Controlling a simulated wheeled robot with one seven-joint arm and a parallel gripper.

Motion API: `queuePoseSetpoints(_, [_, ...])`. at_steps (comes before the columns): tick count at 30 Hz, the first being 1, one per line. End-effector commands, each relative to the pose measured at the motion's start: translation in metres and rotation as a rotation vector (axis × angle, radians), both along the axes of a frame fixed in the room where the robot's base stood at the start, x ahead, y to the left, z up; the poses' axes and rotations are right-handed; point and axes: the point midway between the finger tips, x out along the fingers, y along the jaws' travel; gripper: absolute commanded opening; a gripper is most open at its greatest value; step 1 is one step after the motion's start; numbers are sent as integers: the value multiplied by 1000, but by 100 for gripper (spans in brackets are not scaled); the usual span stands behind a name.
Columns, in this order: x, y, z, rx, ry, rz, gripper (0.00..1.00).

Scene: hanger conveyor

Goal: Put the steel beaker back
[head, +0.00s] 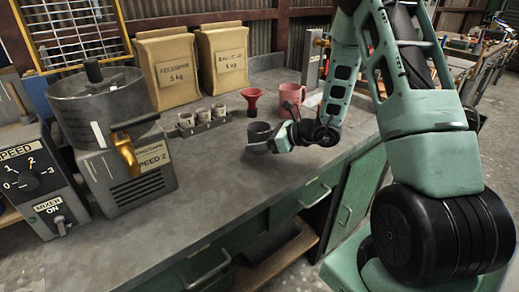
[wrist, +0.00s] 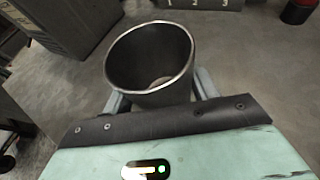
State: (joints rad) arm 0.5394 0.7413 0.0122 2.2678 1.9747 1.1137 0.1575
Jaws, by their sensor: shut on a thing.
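The steel beaker (wrist: 150,60) is a dark grey metal cup with a bright rim. In the wrist view it stands between the two fingers of my gripper (wrist: 158,98), with its open mouth showing and a pale patch inside. In the head view the beaker (head: 259,132) is over the front middle of the bench, just left of my gripper (head: 277,138), which is shut on it. It looks roughly upright. I cannot tell whether its base touches the bench.
On the grey bench (head: 215,165), a rack with several small cups (head: 202,121) stands behind and left of the beaker. A mixer (head: 125,165) stands at left, paper bags (head: 168,72) at the back. Front bench is clear.

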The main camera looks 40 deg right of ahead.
Motion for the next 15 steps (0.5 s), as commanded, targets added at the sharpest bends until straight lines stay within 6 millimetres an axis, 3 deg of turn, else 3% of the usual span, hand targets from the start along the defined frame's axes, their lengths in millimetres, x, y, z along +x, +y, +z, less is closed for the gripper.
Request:
queuePoseSetpoints(6, [0,1,-27,1,2,0,28])
queuePoseSetpoints(15, [0,0,-29,0,0,0,28])
